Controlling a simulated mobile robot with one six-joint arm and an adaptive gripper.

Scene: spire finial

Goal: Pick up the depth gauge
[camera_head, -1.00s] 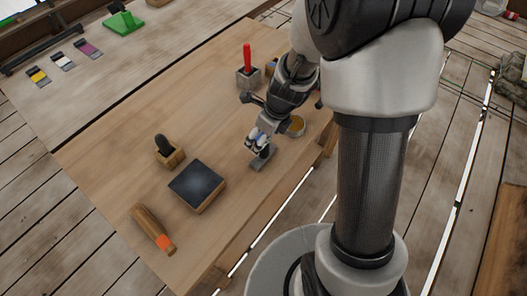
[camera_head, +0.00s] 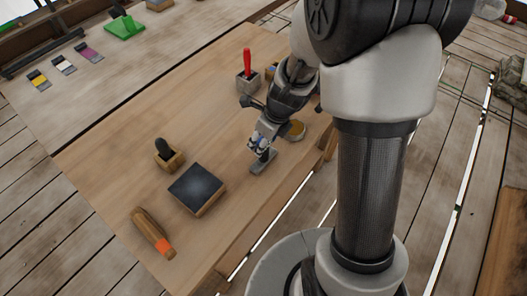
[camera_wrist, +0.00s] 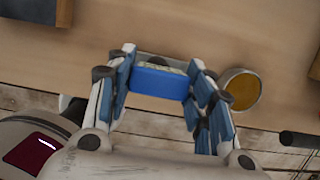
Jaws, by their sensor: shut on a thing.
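The depth gauge has a flat grey base (camera_head: 263,163) and shows below my gripper (camera_head: 262,144) near the front edge of the workbench. In the wrist view, a blue block (camera_wrist: 160,82), which looks like the gauge's upper part, sits between the two fingertips of my gripper (camera_wrist: 161,78). The fingers touch it on both sides and are shut on it. A grey strip of the base shows just behind the blue block. Whether the base touches the bench top is hard to tell.
On the bench (camera_head: 110,160) stand a dark-topped block (camera_head: 197,186), a wooden holder with a black piece (camera_head: 168,155), an orange-tipped wooden tool (camera_head: 152,232), a round yellow-filled tin (camera_head: 296,130) and a red-handled tool (camera_head: 247,62). Clear wood lies left of my gripper.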

